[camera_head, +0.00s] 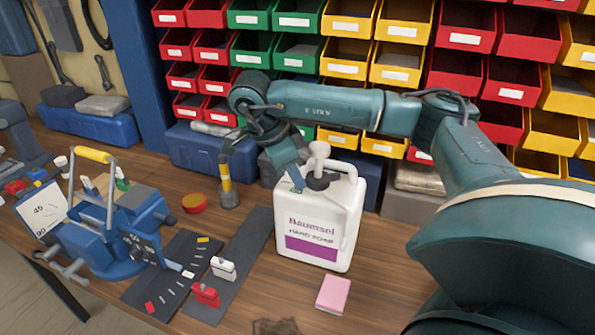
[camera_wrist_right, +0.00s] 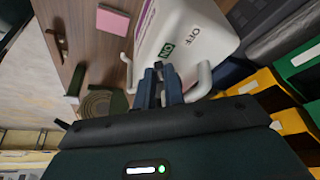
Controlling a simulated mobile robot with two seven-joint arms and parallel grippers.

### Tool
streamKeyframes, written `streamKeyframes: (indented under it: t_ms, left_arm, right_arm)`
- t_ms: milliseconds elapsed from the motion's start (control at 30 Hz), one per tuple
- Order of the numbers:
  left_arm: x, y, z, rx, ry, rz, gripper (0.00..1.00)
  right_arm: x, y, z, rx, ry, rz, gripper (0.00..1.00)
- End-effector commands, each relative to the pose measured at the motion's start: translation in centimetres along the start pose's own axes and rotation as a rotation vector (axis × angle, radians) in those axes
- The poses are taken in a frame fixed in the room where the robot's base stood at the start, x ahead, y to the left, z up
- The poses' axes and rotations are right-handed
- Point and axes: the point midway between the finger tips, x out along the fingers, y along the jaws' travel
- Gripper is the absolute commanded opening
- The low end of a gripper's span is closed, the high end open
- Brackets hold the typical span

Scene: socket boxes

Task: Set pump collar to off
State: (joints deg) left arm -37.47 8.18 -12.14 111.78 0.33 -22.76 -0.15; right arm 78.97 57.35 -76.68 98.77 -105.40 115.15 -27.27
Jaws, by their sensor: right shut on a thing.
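A white soap jug (camera_head: 316,222) with a purple label stands upright on the bench in the head view. My right gripper (camera_head: 298,183) is at the jug's top, shut on the pump collar. In the wrist view my right gripper's dark fingers (camera_wrist_right: 161,82) are close together in front of the pump and hide most of the collar. A green ON mark (camera_wrist_right: 167,49) is by the fingertips, and a plain OFF mark (camera_wrist_right: 192,36) lies to its right. My left gripper is not in view.
A pink pad (camera_head: 333,293) lies in front of the jug. A blue vise-like tool (camera_head: 110,235) and dark mats (camera_head: 245,250) with small parts are on the left. Red, green and yellow bins (camera_head: 345,47) line the back.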

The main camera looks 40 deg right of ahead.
Motion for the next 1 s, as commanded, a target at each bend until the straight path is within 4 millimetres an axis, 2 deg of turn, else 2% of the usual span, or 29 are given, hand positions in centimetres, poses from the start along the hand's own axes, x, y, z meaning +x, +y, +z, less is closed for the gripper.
streamKeyframes:
  t_ms: [500,1000]
  left_arm:
    - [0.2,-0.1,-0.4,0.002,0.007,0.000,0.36]
    - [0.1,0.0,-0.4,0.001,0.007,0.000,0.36]
  right_arm:
    - [0.2,-2.2,-0.4,0.423,-0.001,0.176,0.00]
    - [0.4,-3.1,-0.9,0.612,-0.002,0.253,0.00]
